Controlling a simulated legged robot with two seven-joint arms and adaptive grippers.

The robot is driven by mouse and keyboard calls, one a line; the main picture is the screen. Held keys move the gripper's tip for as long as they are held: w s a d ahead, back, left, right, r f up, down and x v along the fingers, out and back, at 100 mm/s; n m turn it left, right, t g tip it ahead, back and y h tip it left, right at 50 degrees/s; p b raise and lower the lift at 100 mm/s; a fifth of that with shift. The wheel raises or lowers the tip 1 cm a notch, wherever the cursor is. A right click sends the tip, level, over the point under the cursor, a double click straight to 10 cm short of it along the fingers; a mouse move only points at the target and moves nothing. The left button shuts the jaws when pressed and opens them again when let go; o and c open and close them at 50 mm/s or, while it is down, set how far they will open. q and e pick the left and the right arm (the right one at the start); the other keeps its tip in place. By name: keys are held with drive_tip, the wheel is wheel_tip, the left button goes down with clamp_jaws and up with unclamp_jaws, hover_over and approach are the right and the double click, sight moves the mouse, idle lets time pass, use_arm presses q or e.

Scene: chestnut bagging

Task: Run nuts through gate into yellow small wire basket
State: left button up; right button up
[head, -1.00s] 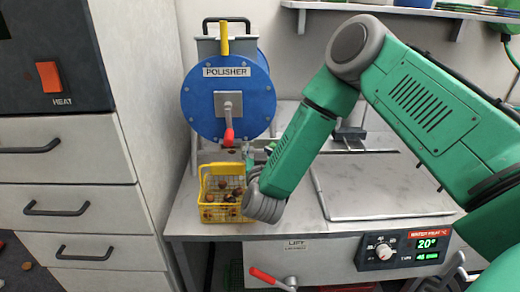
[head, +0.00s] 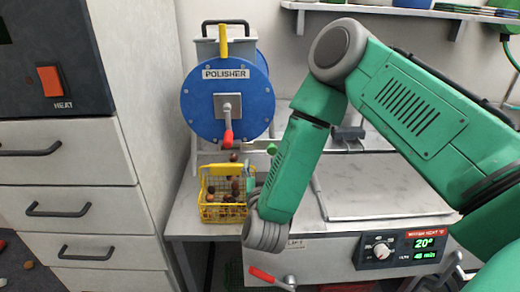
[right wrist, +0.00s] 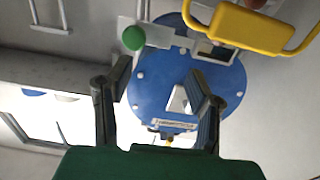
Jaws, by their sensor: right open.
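The yellow wire basket (head: 222,212) stands upright on the bench below the blue polisher drum (head: 212,125), with several brown nuts in it. A nut (head: 233,157) shows between the drum's outlet and the basket. A green knob (head: 272,148) sits at the gate beside the outlet; the knob also shows in the right wrist view (right wrist: 133,38). The basket's yellow handle (right wrist: 265,28) is at the top right there. My right gripper (right wrist: 161,70) is open and empty, its fingers apart from the knob; in the head view my arm mostly hides it. My left gripper is not in view.
A red-handled lever (head: 272,278) sticks out below the bench front. A flat metal lid (head: 385,190) and a control panel (head: 405,248) lie to the right. Drawers (head: 70,205) stand at the left, and a shelf (head: 400,12) hangs above.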

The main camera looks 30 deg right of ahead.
use_arm(q)
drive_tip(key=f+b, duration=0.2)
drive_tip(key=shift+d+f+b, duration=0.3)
drive_tip(key=shift+b, duration=0.1)
use_arm(e)
drive_tip(key=v, duration=0.8)
drive_tip(key=shift+s+d, duration=0.2)
drive_tip(key=shift+s, duration=0.05)
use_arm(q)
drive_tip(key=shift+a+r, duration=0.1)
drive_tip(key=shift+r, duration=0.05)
use_arm(e)
drive_tip(key=shift+a, duration=0.15)
